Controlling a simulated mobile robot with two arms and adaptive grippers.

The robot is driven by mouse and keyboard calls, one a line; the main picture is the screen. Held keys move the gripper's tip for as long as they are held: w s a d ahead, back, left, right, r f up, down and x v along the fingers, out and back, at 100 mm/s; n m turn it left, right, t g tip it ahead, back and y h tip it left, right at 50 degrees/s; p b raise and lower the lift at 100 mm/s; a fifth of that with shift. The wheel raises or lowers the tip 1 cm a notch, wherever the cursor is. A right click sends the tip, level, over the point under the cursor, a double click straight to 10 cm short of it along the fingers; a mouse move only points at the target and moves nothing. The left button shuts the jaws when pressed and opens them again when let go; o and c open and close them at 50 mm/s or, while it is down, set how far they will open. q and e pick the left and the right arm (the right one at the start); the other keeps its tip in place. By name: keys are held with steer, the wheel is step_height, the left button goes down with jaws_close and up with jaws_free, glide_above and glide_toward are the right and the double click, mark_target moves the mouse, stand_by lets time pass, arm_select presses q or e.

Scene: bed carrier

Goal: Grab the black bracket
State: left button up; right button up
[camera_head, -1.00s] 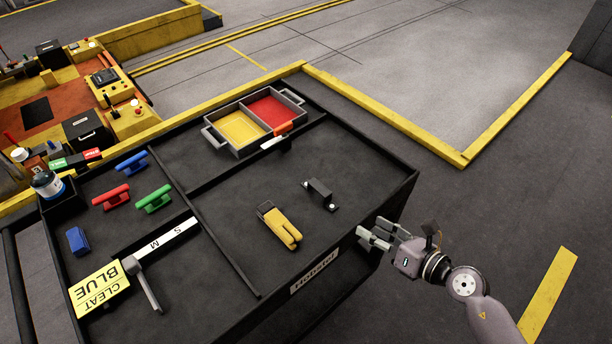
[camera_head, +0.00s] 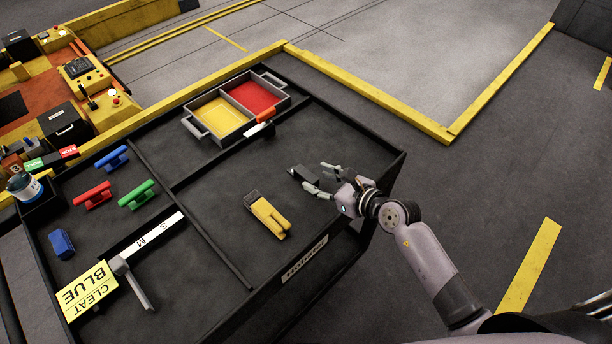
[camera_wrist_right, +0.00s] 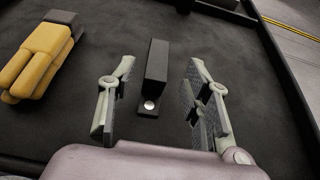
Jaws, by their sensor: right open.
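The black bracket (camera_head: 303,173) stands on the dark table top, near its right edge. My right gripper (camera_head: 320,180) is at the bracket and partly covers it in the head view. In the right wrist view the bracket (camera_wrist_right: 156,75) stands upright between the two open fingers, with a round silver bolt on its near foot. The gripper (camera_wrist_right: 155,100) shows a gap between the bracket and each finger, wider on the right. My left gripper is not in view.
A grey tray (camera_head: 213,143) with yellow and red compartments stands at the back. Red, blue and green handles (camera_head: 137,195) lie to the left. Raised dividers (camera_head: 205,232) cross the table.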

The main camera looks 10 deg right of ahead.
mark_target(307, 175)
steer(key=shift+x, duration=2.75)
steer(key=shift+a, duration=0.15)
steer(key=shift+s+r, duration=0.1)
steer(key=shift+c, duration=0.4)
jaws_close()
